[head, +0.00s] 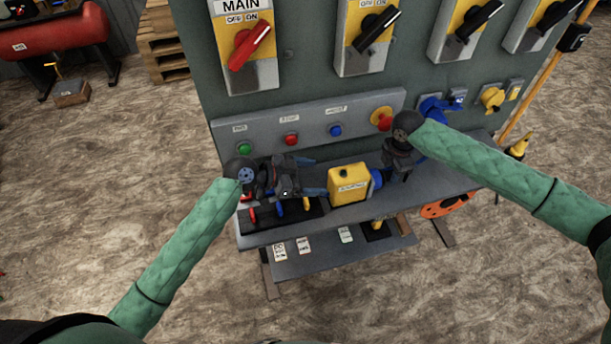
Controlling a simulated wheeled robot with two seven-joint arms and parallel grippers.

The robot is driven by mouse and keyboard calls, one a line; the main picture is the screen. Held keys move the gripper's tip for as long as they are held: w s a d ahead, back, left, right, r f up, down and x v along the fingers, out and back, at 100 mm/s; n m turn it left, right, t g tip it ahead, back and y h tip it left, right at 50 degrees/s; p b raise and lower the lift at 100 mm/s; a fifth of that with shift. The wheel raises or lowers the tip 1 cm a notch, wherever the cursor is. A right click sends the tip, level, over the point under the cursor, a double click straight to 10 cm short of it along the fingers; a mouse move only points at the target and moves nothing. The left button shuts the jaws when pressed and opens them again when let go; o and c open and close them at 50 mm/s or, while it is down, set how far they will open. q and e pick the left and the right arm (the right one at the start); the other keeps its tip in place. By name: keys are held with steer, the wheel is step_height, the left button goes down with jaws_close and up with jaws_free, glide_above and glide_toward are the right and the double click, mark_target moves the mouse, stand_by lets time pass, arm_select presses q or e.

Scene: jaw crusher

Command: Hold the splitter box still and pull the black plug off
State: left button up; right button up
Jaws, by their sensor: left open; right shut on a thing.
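The yellow splitter box (347,187) sits on the grey shelf, with a label on its front and a blue socket (376,180) on its right side. My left gripper (312,177) is open to the left of the box, its two fingers pointing toward it, with a gap to the box. My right gripper (396,174) is to the right of the blue socket and is shut on a dark thing there, which looks like the black plug. The dark gripper mostly hides the plug, so I cannot tell whether it still touches the socket.
Behind the shelf (290,232) stands a grey panel with switches and a button box (262,146). A blue plug (433,108) and a yellow one (492,98) are on the panel at right. Red, blue and yellow handled tools are below the grippers.

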mark_target(342, 178)
arm_select(q)
steer(key=x, duration=1)
steer(key=c, duration=1.5)
arm_select(e)
steer(key=shift+w+d, duration=0.15)
steer(key=shift+d, duration=0.2)
steer(key=shift+w+d, duration=0.2)
steer(key=shift+d, duration=0.4)
steer(key=shift+w+d, duration=0.2)
steer(key=shift+d, duration=0.35)
arm_select(q)
steer(key=o, duration=1.5)
